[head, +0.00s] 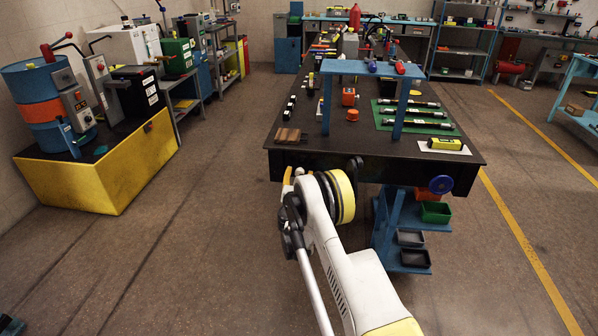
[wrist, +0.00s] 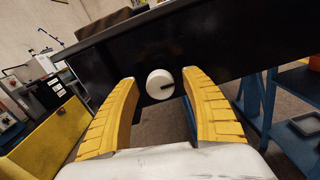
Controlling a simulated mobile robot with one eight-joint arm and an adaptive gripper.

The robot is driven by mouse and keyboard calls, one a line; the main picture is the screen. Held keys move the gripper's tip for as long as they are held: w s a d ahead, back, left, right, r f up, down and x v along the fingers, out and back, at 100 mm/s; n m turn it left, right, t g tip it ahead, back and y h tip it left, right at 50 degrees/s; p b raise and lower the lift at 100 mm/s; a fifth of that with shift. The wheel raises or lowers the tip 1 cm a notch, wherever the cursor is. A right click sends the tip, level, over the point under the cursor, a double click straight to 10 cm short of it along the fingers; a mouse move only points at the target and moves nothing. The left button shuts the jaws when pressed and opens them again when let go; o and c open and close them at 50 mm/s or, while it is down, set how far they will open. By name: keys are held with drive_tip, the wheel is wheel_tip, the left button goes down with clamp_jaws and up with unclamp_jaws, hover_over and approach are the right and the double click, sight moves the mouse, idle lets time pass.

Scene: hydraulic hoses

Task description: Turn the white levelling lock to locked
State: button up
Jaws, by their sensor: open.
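The white levelling lock (wrist: 160,84) is a round knob on the dark front edge of the workbench. It has a dark slot or mark running from its middle to the right. In the wrist view my gripper (wrist: 157,88) is open, with one yellow finger on each side of the knob. The fingers appear apart from it, and I cannot tell the depth exactly. In the head view my gripper (head: 291,178) is in front of the bench's left front edge, partly hidden by my arm, and the lock is hidden.
The black workbench (head: 378,155) carries a blue stand (head: 372,68), a green mat (head: 385,121) and a yellow level (head: 445,144). A blue handwheel (head: 440,185) sits on its front edge at right. Blue shelves with bins are below. The floor at left is clear up to the yellow platform (head: 98,178).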

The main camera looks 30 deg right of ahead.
drive_tip(key=shift+s+r, duration=0.1)
drive_tip(key=c, duration=1.2)
drive_tip(key=shift+m, duration=0.3)
drive_tip(key=m, duration=0.3)
drive_tip(key=shift+m, duration=0.3)
drive_tip(key=m, duration=0.4)
drive_tip(key=shift+m, duration=0.3)
drive_tip(key=m, duration=0.4)
drive_tip(key=shift+m, duration=2.5)
